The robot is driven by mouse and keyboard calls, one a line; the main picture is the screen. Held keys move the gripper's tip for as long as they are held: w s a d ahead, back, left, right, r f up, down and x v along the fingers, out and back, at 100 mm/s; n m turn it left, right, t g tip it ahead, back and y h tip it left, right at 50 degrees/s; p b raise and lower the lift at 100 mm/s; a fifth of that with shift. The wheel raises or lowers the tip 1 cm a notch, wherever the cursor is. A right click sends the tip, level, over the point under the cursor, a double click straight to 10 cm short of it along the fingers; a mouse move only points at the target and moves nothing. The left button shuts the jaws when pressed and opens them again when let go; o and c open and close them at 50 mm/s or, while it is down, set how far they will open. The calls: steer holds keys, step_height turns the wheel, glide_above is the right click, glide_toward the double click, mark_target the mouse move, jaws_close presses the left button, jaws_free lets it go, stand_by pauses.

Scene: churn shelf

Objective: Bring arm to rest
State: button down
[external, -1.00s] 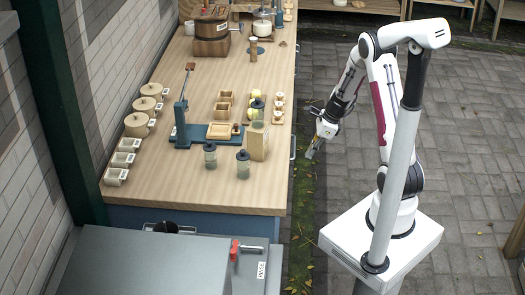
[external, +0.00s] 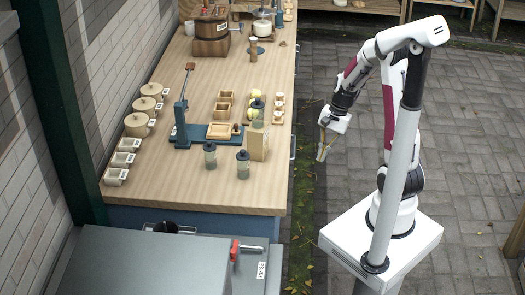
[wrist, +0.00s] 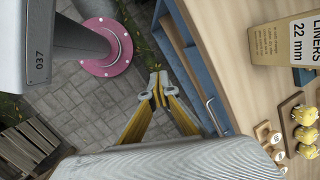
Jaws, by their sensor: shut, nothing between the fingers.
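My gripper (external: 323,151) hangs off the right edge of the wooden workbench (external: 190,198), above the paved floor, pointing down. It is apart from the bench and everything on it. In the wrist view, my gripper (wrist: 158,88) shows its yellow fingers with the tips together and nothing between them. My arm bends over from its white base at the right.
A grey cabinet (external: 150,265) stands at the front. Paving (external: 340,190) around my gripper is clear.

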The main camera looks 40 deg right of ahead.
steer(key=s+a+r+n+t+h, duration=0.1)
steer(key=s+r+n+t, duration=0.1)
steer(key=s+r+n, duration=0.4)
steer(key=s+a+r+n+t+h, duration=0.2)
steer(key=s+r+n, duration=0.4)
steer(key=r, duration=0.7)
steer(key=shift+s+a+n+t, duration=0.3)
steer(key=shift+t, duration=0.1)
